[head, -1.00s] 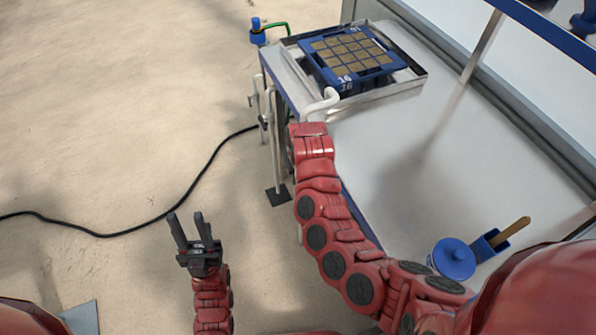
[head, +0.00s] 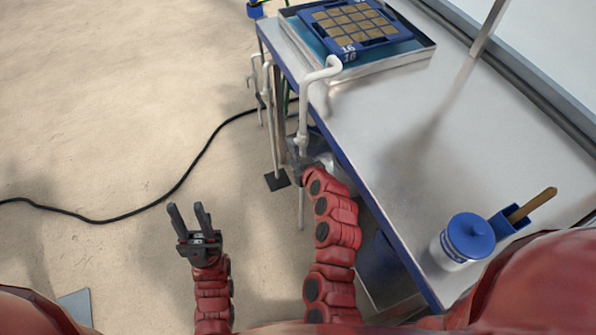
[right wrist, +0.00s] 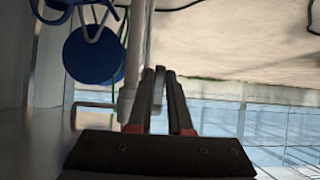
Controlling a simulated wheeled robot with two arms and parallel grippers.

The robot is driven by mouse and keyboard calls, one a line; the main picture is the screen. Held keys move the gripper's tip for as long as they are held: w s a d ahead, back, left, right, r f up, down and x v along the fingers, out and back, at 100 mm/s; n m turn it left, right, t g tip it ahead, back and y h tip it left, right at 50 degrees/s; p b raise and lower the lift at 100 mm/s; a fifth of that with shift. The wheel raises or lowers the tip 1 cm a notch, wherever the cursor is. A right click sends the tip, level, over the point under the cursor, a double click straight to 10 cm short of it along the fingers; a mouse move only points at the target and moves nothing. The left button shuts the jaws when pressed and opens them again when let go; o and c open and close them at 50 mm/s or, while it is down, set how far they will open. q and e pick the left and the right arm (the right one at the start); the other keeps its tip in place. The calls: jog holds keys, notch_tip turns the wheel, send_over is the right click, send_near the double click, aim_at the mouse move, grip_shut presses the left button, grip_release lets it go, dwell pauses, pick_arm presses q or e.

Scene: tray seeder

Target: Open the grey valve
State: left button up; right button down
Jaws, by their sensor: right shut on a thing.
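A white pipe (head: 303,110) with a bent spout rises beside the table's left edge, its spout over the tray's near corner. My right gripper (head: 297,165) is at this pipe below the tabletop, where the grey valve sits; the valve is mostly hidden in the head view. In the right wrist view, my right gripper (right wrist: 160,76) is shut on a narrow grey piece, which looks like the handle of the grey valve (right wrist: 158,88), beside the white pipe (right wrist: 134,55). My left gripper (head: 190,222) is open and empty over the floor.
The tray (head: 427,52) holds a blue seed tray (head: 372,45) at the table's far end. A blue-lidded jar (head: 468,237) and a blue holder with a wooden handle (head: 537,204) stand near. A black cable (head: 180,178) crosses the otherwise open floor.

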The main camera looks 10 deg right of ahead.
jog(key=f+t+b, duration=0.1)
jog(key=t+b, duration=0.1)
jog(key=b, duration=0.4)
jog(key=w+t+y+b, duration=0.1)
jog(key=t+b, duration=0.1)
jog(key=b, duration=0.4)
jog(key=w+f+t+b, duration=0.1)
jog(key=t+b, duration=0.1)
jog(key=b, duration=0.4)
jog(key=shift+w+a+f+y, duration=0.1)
jog(key=shift+a+f+y, duration=0.25)
jog(key=shift+y, duration=0.05)
jog(key=shift+w+r+t+b, duration=0.15)
jog(key=shift+r+t+b, duration=0.15)
jog(key=shift+b, duration=0.45)
jog(key=c, duration=0.8)
grip_release()
jog(key=shift+f, duration=0.1)
jog(key=shift+c, duration=0.2)
